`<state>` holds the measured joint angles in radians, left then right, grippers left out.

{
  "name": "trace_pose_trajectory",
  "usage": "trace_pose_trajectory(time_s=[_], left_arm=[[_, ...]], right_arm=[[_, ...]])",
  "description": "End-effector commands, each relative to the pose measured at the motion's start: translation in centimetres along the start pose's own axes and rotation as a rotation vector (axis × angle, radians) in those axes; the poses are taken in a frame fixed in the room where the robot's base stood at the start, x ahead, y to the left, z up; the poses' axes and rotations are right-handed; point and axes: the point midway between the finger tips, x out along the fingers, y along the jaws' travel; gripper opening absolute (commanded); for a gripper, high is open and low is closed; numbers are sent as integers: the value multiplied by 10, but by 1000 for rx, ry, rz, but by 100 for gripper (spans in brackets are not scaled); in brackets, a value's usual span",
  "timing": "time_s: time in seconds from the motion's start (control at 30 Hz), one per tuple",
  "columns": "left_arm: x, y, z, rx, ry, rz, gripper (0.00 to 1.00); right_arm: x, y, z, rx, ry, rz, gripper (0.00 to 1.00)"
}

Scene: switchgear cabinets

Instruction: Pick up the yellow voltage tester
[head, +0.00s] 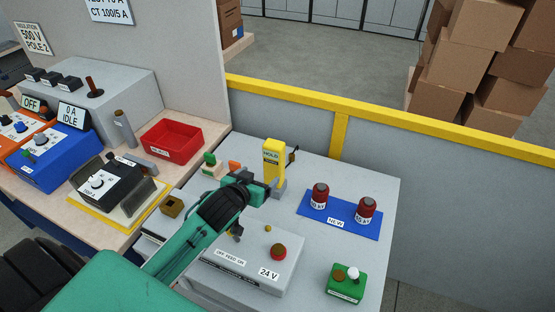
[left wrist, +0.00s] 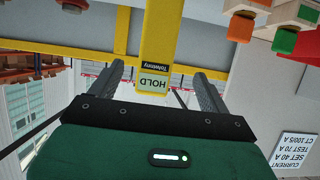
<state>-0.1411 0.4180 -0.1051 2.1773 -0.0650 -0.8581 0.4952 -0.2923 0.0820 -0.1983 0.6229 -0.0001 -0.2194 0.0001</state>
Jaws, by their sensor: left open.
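My left gripper (head: 262,188) is at the tester's lower part in the head view; the exact contact is hidden there. In the left wrist view, the tester (left wrist: 157,50) hangs upside down in the picture, between the two dark fingers of my left gripper (left wrist: 158,85). Gaps show on both sides of it, so the gripper is open. My right gripper is not seen.
A blue mat (head: 340,215) with two red-capped items lies to the right. A grey 24 V box (head: 255,262) and a green block (head: 346,284) stand nearer. A red bin (head: 171,141) is at left. A yellow-railed barrier (head: 400,128) runs behind the table.

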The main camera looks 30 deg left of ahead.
Motion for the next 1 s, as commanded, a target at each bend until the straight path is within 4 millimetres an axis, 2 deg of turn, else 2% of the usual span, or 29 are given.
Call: trace_pose_trajectory(time_s=[0.1,0.27,0.4,0.63,0.77,1.0], left_arm=[[19,0,-3,0,-1,-1,80],[47,0,-2,-1,-2,-1,80],[66,0,-1,-1,-2,-2,80],[78,1,0,0,-2,0,80],[86,2,-1,-1,-3,-1,80],[115,4,1,0,-3,-2,80]], right_arm=[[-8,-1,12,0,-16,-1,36],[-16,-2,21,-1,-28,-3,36],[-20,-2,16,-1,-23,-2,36],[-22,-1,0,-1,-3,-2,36],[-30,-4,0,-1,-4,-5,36],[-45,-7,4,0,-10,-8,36]])
